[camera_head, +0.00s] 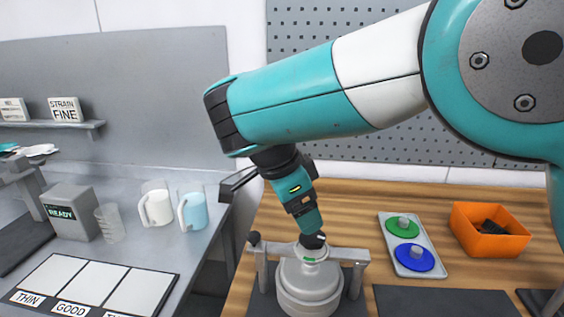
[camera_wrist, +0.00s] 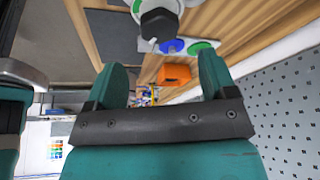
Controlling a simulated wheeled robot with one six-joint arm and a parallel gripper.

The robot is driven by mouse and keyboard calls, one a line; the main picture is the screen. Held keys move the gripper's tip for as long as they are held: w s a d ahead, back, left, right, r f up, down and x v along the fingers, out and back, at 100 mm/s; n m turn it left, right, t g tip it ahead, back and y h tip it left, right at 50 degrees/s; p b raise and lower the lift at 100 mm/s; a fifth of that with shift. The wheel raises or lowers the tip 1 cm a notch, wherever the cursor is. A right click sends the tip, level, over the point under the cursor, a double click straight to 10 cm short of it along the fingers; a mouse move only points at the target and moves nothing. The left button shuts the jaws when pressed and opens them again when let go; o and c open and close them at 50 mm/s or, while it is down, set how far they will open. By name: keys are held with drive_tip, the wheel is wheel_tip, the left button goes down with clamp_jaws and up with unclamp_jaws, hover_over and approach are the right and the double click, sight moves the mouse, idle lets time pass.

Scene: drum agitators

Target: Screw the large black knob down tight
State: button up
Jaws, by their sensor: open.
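The large black knob (camera_wrist: 159,24) shows in the wrist view at the top middle, above a pale grey round part. In the head view a dark knob (camera_head: 315,241) shows just under my gripper (camera_head: 312,230), on top of the grey drum (camera_head: 309,287). My gripper points down at it. In the wrist view the two teal fingers of my gripper (camera_wrist: 161,64) stand apart with nothing between them, and the knob lies beyond their tips.
A grey clamp frame (camera_head: 352,256) with a small black ball (camera_head: 254,238) at its left end spans the drum. Right of it are a tray (camera_head: 432,262) with green and blue discs and an orange bin (camera_head: 489,229). Mugs (camera_head: 157,207) stand on the left bench.

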drive_tip(key=p+v, duration=0.7)
drive_tip(key=v, duration=0.4)
drive_tip(key=n+g+y, duration=0.2)
drive_tip(key=n+y, duration=0.2)
drive_tip(key=n, duration=1.8)
hover_over(312, 248)
drive_tip(key=w, duration=0.3)
drive_tip(key=f+p, duration=0.1)
drive_tip(key=f, duration=0.7)
drive_tip(key=f+p, duration=0.2)
drive_tip(key=f, duration=0.6)
drive_tip(key=shift+s+f+p, duration=0.2)
drive_tip(key=shift+f+p, duration=0.1)
drive_tip(key=shift+f, duration=0.05)
